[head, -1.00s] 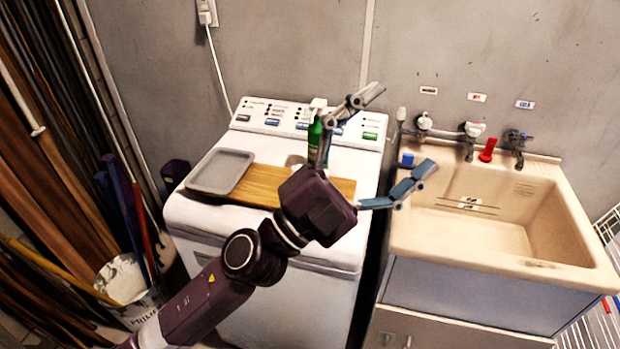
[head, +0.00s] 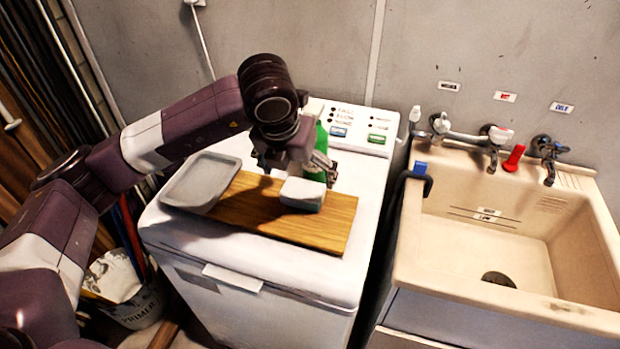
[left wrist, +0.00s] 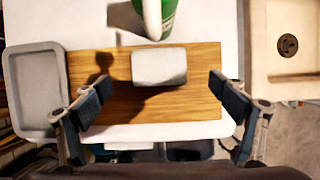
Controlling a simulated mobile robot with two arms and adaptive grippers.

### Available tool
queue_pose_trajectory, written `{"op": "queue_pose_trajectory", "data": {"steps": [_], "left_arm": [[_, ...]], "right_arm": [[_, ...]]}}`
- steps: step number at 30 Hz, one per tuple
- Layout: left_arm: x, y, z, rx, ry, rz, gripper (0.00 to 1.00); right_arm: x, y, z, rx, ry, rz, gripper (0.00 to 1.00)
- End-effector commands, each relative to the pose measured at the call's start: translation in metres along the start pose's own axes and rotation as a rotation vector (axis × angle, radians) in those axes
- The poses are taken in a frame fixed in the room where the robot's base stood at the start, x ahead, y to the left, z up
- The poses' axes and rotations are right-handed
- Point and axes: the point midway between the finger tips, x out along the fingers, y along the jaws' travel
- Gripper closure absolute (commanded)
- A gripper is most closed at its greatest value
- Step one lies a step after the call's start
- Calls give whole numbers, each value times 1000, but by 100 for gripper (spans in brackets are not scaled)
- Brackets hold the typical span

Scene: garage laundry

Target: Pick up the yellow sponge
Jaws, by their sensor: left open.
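A small block shaped like a sponge (head: 302,194) lies on the wooden board on top of the white washer; its top looks whitish, not yellow, with a greenish lower side. It also shows in the left wrist view (left wrist: 159,66), ahead of and between my fingers. No clearly yellow sponge shows. My left gripper (head: 297,170) is open and empty, just above and behind the block in the head view. In the left wrist view its two fingers (left wrist: 160,88) are spread wide on either side, over the board. My right gripper is not in view.
The wooden board (head: 255,208) lies on the washer (head: 215,240). A grey tray (head: 200,182) overlaps its left end. A green bottle (head: 320,145) with a white top stands close behind the block. A beige sink (head: 420,230) is at the right.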

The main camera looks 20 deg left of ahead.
Motion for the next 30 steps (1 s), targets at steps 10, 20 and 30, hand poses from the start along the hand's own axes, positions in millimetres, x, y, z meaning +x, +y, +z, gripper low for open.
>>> {"op": "queue_pose_trajectory", "data": {"steps": [10,20,30], "left_arm": [[32,3,3,-3,4,11,11],[74,3,5,-1,2,8,11],[76,3,5,-1,1,8,23]], "right_arm": [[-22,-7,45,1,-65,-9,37],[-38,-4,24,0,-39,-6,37],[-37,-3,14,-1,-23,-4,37]]}}
